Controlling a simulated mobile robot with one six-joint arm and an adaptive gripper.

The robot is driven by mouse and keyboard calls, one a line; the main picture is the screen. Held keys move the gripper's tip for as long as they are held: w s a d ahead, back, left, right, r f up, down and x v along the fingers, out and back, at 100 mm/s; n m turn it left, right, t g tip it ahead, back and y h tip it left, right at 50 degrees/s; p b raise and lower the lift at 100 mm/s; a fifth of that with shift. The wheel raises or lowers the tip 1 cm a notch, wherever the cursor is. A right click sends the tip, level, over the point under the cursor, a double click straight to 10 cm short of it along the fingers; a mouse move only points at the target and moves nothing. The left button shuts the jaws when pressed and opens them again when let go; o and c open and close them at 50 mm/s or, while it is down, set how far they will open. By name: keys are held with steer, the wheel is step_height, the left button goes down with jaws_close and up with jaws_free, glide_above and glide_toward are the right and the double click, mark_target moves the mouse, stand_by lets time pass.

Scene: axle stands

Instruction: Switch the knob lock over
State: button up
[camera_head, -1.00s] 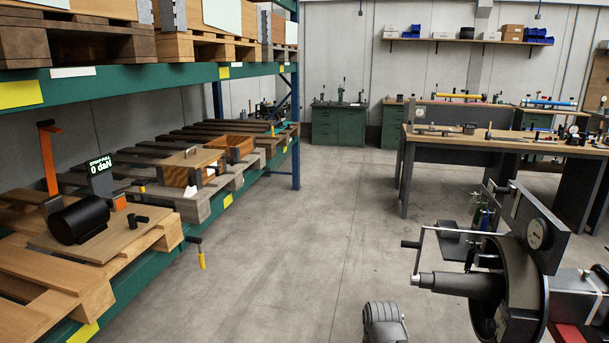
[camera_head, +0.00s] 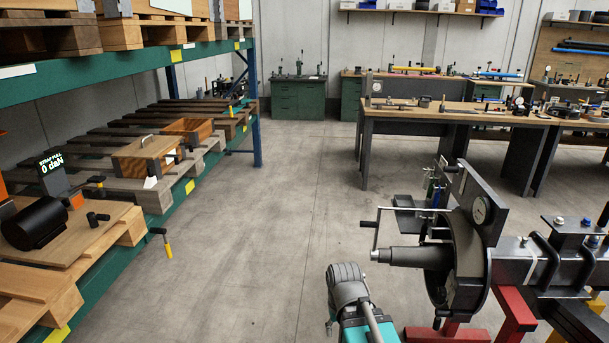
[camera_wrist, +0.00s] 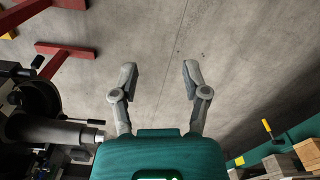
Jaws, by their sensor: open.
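My gripper (camera_wrist: 159,72) is open and empty in the wrist view, its two grey fingers spread over bare floor. A dark axle and hub assembly (camera_head: 455,265) with a round dial and a crank handle (camera_head: 371,230) stands at the right in the head view. Its dark shaft also shows at the left edge of the wrist view (camera_wrist: 62,130), apart from my fingers. I cannot tell which part is the knob lock; no lock is clearly made out at this size.
A green rack (camera_head: 210,190) with wooden pallets runs along the left. A yellow-handled tool (camera_head: 167,246) hangs at its edge. Red stand legs (camera_head: 514,322) are under the axle assembly. A workbench (camera_head: 455,112) stands behind. The floor between rack and axle is clear.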

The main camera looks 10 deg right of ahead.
steer(key=shift+f, duration=0.15)
jaws_close()
steer(key=w+d+f+g+h+b, duration=0.2)
steer(key=w+d+f+h+b, duration=0.6)
steer(key=b, duration=1.6)
steer(key=w+d+f+m+g+h+b, duration=0.1)
steer(key=w+d+f+g+h+b, duration=0.2)
steer(key=w+d+f+h+b, duration=0.6)
steer(key=w+d+f+b, duration=0.4)
steer(key=d+f+b, duration=0.2)
steer(key=d+b, duration=0.2)
steer(key=w+d+f+b, duration=0.4)
steer(key=d+f+b, duration=0.2)
steer(key=d+b, duration=0.1)
steer(key=shift+w+d+f+b, duration=0.4)
steer(key=shift+b, duration=0.05)
